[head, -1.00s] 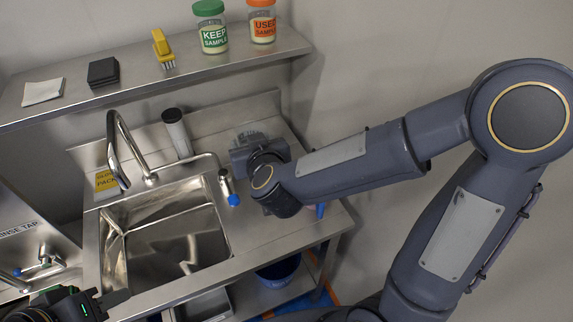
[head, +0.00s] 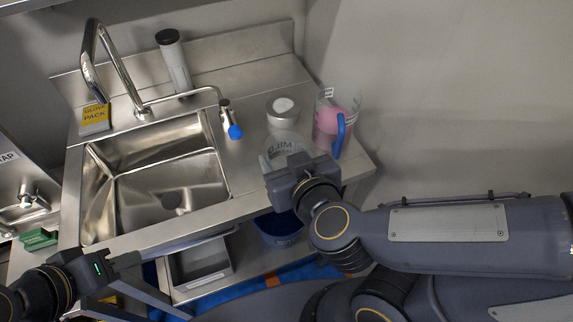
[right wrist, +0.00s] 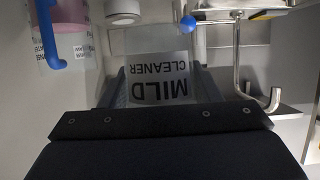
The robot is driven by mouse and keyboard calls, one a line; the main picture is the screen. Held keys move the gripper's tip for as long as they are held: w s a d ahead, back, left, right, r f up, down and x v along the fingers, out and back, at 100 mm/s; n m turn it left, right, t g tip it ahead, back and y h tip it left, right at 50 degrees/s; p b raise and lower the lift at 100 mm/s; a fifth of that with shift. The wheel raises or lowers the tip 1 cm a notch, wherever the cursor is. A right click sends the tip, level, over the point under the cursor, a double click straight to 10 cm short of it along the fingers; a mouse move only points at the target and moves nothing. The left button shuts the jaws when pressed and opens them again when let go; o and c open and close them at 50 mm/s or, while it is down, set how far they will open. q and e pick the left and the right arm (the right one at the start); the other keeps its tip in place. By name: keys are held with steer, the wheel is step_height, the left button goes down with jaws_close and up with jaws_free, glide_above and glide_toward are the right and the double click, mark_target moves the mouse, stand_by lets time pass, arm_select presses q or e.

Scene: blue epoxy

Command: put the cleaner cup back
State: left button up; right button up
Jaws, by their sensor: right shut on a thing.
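The cleaner cup (head: 284,147) is clear, with lettering on its side. In the right wrist view the cup (right wrist: 155,78) shows the words "MILD CLEANER" upside down between my fingers. My right gripper (right wrist: 163,88) is shut on it, one finger on each side. In the head view my right gripper (head: 282,168) is at the counter's front edge, right of the sink, and hides the cup's lower part. I cannot tell whether the cup touches the counter. My left gripper (head: 125,260) is at the lower left, in front of the sink; its jaw opening is unclear.
A clear pitcher (head: 328,112) with pink contents and a blue handle stands right of the cup. A round white-topped container (head: 283,108) stands behind it. The steel sink (head: 215,180) and a blue-tipped spout (head: 235,131) are to the left. A blue bin (head: 280,229) is below.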

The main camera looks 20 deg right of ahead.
steer(key=w+d+f+b, duration=0.1)
steer(key=w+f+b, duration=0.3)
steer(key=w, duration=0.1)
steer(key=w+d+f+b, duration=0.1)
steer(key=w+f+b, duration=0.1)
steer(key=f, duration=0.1)
steer(key=shift+w+d, duration=0.3)
steer(key=shift+w, duration=0.1)
steer(key=shift+w+f+b, duration=0.15)
steer(key=shift+f+b, duration=0.65)
steer(key=shift+f, duration=0.25)
steer(key=shift+w+f+b, duration=0.1)
steer(key=shift+f+b, duration=0.7)
steer(key=shift+f, duration=0.2)
steer(key=o, duration=1)
steer(key=shift+o, duration=0.2)
steer(key=shift+r, duration=0.1)
